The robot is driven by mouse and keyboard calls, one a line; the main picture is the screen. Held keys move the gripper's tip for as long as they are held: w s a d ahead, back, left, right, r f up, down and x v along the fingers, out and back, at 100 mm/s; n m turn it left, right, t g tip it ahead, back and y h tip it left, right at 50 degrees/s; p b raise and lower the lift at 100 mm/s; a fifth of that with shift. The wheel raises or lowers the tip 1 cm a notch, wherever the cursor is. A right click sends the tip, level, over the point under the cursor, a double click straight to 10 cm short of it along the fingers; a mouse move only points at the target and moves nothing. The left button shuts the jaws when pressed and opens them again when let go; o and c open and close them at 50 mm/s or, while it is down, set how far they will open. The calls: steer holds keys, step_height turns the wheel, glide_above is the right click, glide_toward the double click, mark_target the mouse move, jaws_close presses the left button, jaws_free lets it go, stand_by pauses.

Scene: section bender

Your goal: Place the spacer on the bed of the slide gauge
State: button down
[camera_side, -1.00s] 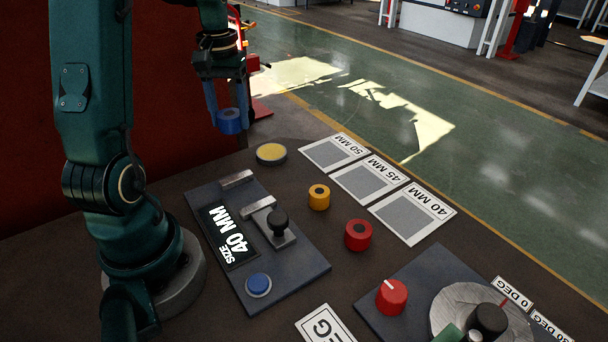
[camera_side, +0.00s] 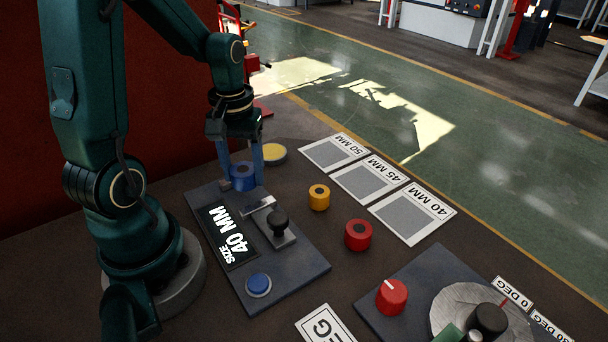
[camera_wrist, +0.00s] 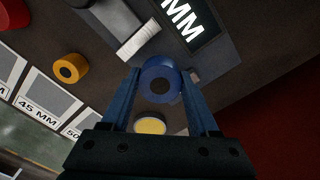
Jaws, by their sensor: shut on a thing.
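The blue ring-shaped spacer (camera_side: 243,177) is between the blue fingers of my gripper (camera_side: 246,174), which is shut on it. It also shows in the wrist view (camera_wrist: 160,82), with a finger on each side. My gripper holds the spacer over the gauge's far left end. The spacer hides the fixed jaw there, and I cannot tell whether it touches the bed.
A yellow disc (camera_side: 273,153) lies just behind my gripper. A yellow spacer (camera_side: 319,197) and a red spacer (camera_side: 358,235) stand right of the gauge. Beyond them lie labelled 50, 45 and 40 MM cards (camera_side: 413,213). A plate with a red knob (camera_side: 391,297) is at front right.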

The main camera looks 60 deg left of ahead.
mark_target(245, 183)
steer(key=shift+f, duration=1.6)
steer(key=shift+f, duration=0.15)
steer(key=shift+c, duration=2.2)
jaws_free()
